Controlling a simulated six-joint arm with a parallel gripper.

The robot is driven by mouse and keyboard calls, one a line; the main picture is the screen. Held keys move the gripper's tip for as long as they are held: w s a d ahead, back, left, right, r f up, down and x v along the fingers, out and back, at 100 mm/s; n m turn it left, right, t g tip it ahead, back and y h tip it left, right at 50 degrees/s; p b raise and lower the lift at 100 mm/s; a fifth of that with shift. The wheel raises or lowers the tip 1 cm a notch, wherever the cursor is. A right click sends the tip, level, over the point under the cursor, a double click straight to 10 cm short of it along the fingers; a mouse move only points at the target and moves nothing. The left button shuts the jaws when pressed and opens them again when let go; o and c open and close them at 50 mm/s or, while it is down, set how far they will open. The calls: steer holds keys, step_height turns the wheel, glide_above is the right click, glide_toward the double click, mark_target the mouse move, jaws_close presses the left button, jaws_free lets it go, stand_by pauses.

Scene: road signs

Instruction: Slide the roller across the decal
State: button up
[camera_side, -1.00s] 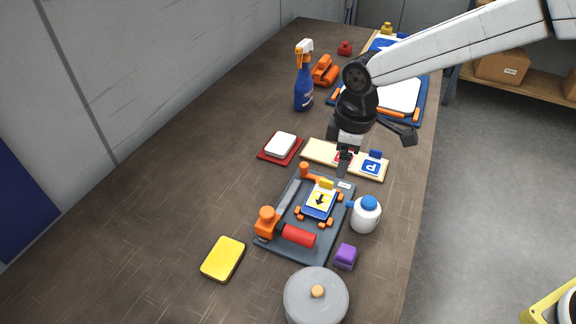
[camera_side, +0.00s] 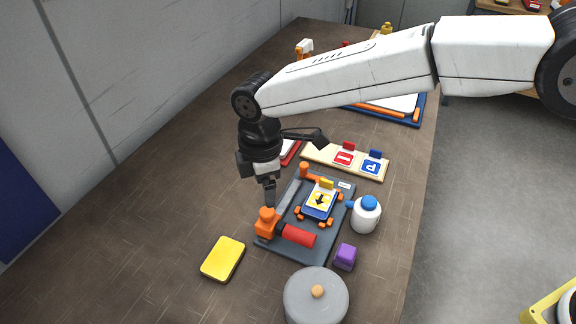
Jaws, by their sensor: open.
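The red roller (camera_side: 299,236) lies at the front of the dark grey tray (camera_side: 283,254). Its left end meets an orange block (camera_side: 267,223), which looks like its handle or mount. The decal (camera_side: 320,199), white and yellow with a black arrow on a blue plate, sits between orange clips behind the roller. My gripper (camera_side: 269,200) points down just above and behind the orange block. It is open and holds nothing; whether its fingertips touch the block cannot be told.
A yellow sponge (camera_side: 223,259) lies left of the tray. A grey lidded pot (camera_side: 316,298) and purple block (camera_side: 345,257) are in front; a white bottle (camera_side: 366,214) stands right. A sign strip (camera_side: 317,152) lies behind.

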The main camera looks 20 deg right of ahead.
mark_target(267, 211)
steer(key=shift+f, duration=3.65)
jaws_close()
